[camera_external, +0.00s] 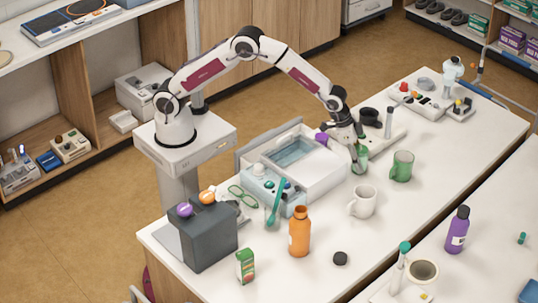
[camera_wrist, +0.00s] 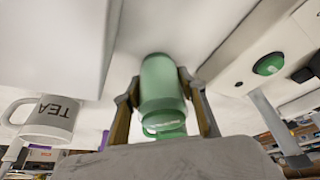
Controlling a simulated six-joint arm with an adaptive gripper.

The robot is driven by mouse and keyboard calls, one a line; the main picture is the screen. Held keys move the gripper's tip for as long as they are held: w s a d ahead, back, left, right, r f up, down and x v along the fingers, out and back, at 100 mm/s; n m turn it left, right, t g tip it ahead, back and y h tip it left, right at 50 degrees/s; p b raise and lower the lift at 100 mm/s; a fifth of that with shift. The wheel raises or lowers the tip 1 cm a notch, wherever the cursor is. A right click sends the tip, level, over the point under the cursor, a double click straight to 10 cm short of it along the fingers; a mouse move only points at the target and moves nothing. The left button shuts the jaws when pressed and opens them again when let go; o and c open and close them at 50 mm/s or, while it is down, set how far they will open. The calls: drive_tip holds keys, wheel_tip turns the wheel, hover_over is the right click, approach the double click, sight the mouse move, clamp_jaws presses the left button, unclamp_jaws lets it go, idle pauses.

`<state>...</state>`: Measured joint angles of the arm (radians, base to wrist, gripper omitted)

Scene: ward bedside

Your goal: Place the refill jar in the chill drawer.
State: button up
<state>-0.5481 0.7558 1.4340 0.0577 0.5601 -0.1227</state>
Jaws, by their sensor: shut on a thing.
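My gripper (camera_external: 358,150) is shut on a green jar, which seems to be the refill jar (camera_external: 361,160). In the wrist view the jar (camera_wrist: 162,88) sits between both fingers of my gripper (camera_wrist: 163,100). I cannot tell whether the jar touches the table. A white box with a bluish interior (camera_external: 318,172), which seems to be the chill drawer, stands just left of my gripper in the outside view. It looks open at the top. Its inside is partly visible and looks empty.
A green mug (camera_external: 401,166) stands close right of the jar, and a white mug (camera_external: 364,201) stands in front. An orange bottle (camera_external: 299,231), a dark lid (camera_external: 340,258) and a dark grey box (camera_external: 208,236) are nearer the front. The table's right front is mostly clear.

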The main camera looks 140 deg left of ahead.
drive_tip(key=o, duration=1.4)
drive_tip(key=v, duration=1.2)
drive_tip(key=shift+r, duration=0.15)
